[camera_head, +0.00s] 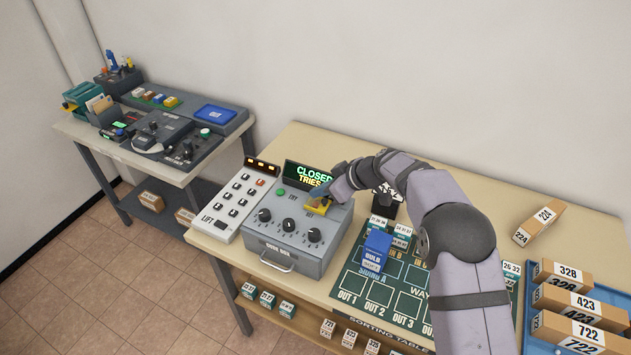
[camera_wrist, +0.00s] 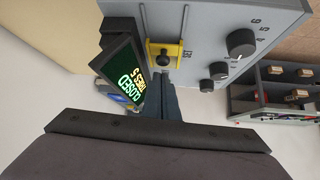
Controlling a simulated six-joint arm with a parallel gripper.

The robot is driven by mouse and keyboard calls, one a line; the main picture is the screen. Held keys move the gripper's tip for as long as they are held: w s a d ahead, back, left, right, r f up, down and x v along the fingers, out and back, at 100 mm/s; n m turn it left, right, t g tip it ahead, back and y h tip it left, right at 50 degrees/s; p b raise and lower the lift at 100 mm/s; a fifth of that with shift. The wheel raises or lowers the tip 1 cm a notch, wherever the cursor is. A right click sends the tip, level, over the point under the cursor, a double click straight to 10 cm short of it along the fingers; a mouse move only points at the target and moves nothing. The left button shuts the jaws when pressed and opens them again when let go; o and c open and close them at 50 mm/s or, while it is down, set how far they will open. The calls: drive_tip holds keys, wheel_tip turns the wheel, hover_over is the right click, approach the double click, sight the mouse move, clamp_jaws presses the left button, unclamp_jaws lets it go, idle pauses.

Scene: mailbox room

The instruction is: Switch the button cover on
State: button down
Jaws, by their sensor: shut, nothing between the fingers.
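A yellow-framed fitting (camera_head: 318,207) sits on the top right of a grey box (camera_head: 290,235), partly hidden by my gripper in the head view. In the wrist view the fitting (camera_wrist: 177,55) has a round dark knob (camera_wrist: 163,58) in its middle. I take it for the button cover; whether a lid is up or down I cannot tell. My gripper (camera_head: 322,190) is shut and empty, its fingertips close over the fitting. In the wrist view the gripper (camera_wrist: 166,86) points at the fitting's near edge; contact is unclear.
A display (camera_head: 308,174) reading "CLOSED TRIES" stands behind the box. Several black knobs (camera_head: 289,225) and a green button (camera_head: 280,191) are on the box. A lift panel (camera_head: 238,203) stands to the left, a sorting board (camera_head: 350,286) with a blue block (camera_head: 376,249) to the right.

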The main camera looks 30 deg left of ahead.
sight(341, 215)
drive_tip(key=shift+d+f, duration=0.2)
drive_tip(key=shift+d, duration=0.45)
drive_tip(key=shift+s, duration=0.1)
drive_tip(key=shift+d+f+b, duration=0.3)
drive_tip(key=shift+d+b, duration=0.35)
drive_tip(key=shift+b, duration=0.45)
drive_tip(key=d+b, duration=0.2)
drive_tip(key=b, duration=0.1)
drive_tip(key=shift+d+b, duration=0.15)
drive_tip(key=shift+b, duration=0.15)
drive_tip(key=shift+d+r+b, duration=0.2)
drive_tip(key=shift+d+b, duration=0.7)
drive_tip(key=shift+b, duration=0.15)
drive_tip(key=shift+d, duration=0.1)
